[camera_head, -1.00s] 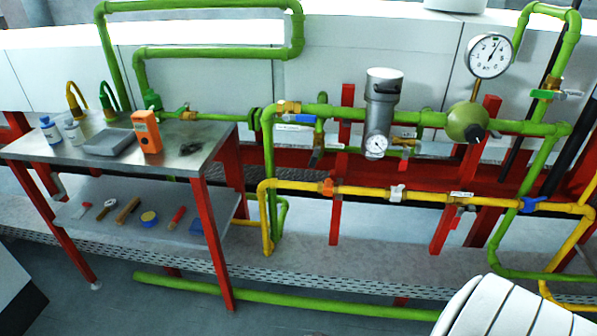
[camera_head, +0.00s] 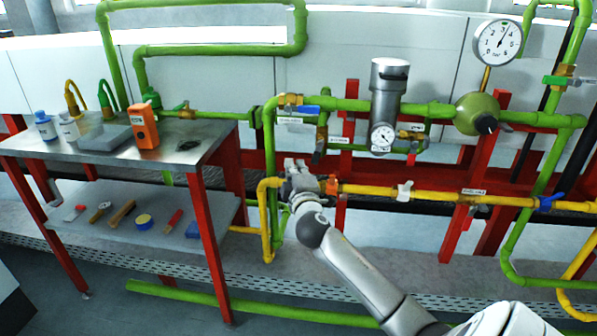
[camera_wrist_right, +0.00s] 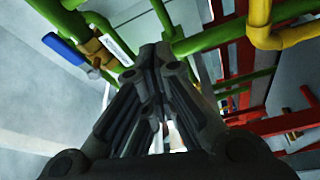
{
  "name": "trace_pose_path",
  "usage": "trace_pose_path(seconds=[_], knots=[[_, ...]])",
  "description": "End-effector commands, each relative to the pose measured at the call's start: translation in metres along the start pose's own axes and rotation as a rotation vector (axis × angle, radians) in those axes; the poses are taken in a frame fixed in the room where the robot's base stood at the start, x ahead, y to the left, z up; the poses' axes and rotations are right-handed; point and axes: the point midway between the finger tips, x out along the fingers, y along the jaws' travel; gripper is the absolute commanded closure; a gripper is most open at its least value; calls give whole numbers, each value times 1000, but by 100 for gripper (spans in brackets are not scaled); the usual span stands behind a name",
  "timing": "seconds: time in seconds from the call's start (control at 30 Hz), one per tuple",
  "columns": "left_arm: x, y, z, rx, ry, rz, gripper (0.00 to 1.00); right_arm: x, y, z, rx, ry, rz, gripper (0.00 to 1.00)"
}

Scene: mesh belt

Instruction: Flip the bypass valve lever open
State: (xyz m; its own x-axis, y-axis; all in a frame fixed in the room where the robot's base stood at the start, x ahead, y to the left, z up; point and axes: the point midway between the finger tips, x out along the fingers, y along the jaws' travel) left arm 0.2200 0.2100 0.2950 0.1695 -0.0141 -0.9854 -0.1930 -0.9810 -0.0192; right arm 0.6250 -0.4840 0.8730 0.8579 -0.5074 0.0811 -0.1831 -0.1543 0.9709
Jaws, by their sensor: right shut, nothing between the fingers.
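A brass valve (camera_head: 290,99) with a blue lever (camera_head: 306,109) sits on the green pipe near its left bend. The lever lies roughly along the pipe. Its label (camera_head: 289,120) is too small to read, so I cannot tell whether this is the bypass valve. In the right wrist view the blue lever (camera_wrist_right: 64,48) and brass valve (camera_wrist_right: 97,46) are at upper left. My right gripper (camera_head: 297,166) is shut and empty, below this valve and beside the yellow pipe's bend. In the wrist view its closed fingers (camera_wrist_right: 154,52) point toward the pipes, apart from the lever. My left gripper is not in view.
Other valves are close: one with an orange handle (camera_head: 331,185), one white (camera_head: 404,191), one blue (camera_head: 548,203). A grey filter housing (camera_head: 388,85) with a gauge stands right. A red-legged table (camera_head: 100,160) with tools is at left.

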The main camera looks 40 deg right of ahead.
Motion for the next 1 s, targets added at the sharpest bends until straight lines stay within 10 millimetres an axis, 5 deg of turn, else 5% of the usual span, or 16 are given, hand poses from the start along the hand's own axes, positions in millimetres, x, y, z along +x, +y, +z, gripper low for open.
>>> trace_pose_path(seconds=[0.43,0.7,1.0], knots=[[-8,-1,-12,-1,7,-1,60,73,0,0,1,-1,0,100],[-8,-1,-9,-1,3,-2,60,61,-2,32,-1,0,-3,100],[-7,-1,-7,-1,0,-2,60,59,-1,38,2,1,-2,100]])
